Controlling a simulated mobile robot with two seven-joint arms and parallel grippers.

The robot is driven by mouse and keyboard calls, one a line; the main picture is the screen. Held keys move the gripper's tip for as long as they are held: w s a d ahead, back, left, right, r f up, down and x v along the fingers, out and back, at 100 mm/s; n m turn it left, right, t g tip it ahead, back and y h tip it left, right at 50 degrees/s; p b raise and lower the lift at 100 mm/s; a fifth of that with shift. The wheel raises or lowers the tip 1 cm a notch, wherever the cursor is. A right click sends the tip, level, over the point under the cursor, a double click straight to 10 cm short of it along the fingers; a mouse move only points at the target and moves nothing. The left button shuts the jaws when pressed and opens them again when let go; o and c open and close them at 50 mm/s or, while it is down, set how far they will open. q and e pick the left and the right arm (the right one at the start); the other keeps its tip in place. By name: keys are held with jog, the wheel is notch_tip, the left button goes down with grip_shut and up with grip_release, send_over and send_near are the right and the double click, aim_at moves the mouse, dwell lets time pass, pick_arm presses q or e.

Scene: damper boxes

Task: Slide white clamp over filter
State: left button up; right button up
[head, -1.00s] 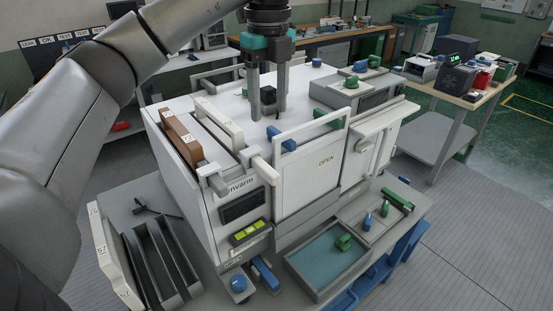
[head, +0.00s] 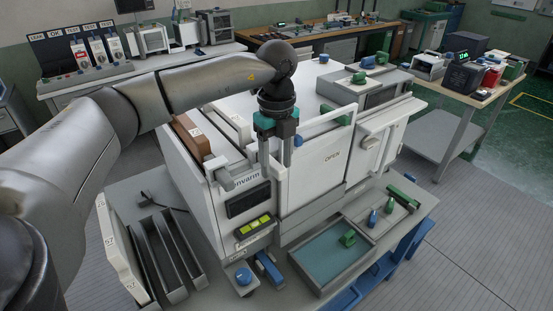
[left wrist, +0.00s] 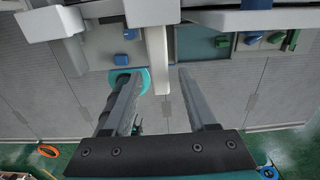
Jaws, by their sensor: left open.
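The brown filter (head: 191,138) stands in a slot at the left of the white machine's top. The white clamp (head: 217,164) sits at the front top edge, at the filter's near end; my left gripper partly hides its right side. My left gripper (head: 274,178) points down in front of the machine, just right of the clamp. In the left wrist view, a white bar (left wrist: 157,62), seemingly part of the clamp, shows between the two fingers (left wrist: 158,85) with space on both sides. The fingers are apart and look empty. My right gripper is out of view.
The white OPEN door (head: 310,160) with its handle stands close right of the gripper.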

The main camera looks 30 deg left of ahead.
pick_arm(q)
grip_shut()
dwell(0.4)
dwell(1.0)
